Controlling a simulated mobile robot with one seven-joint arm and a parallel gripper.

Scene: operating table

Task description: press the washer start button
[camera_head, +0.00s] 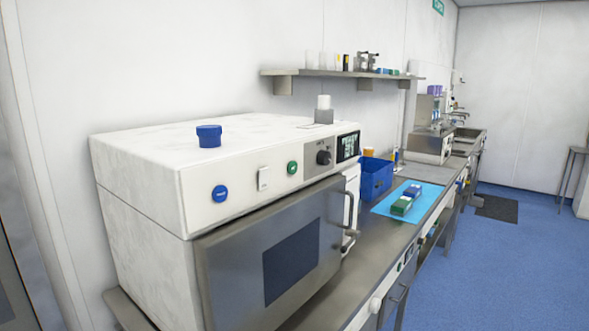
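A large white box-shaped machine (145,195), which looks like the washer, stands on the left end of the steel counter. Its grey metal front door (225,270) has a dark window and is closed. The upper front panel has a round blue button (220,193) with tiny unreadable lettering, a white rocker switch (264,178), a round green button (292,167), a black knob (323,157) and a dark display (348,146). I cannot read which button is marked start. Nothing covers the buttons. My gripper is not in view.
A blue cap-like object (208,136) and a grey-and-white item (324,110) sit on the machine's top. A blue bin (376,176) and a light-blue mat (381,209) lie further along the counter. A wall shelf (340,73) hangs above. The blue floor (500,250) at right is open.

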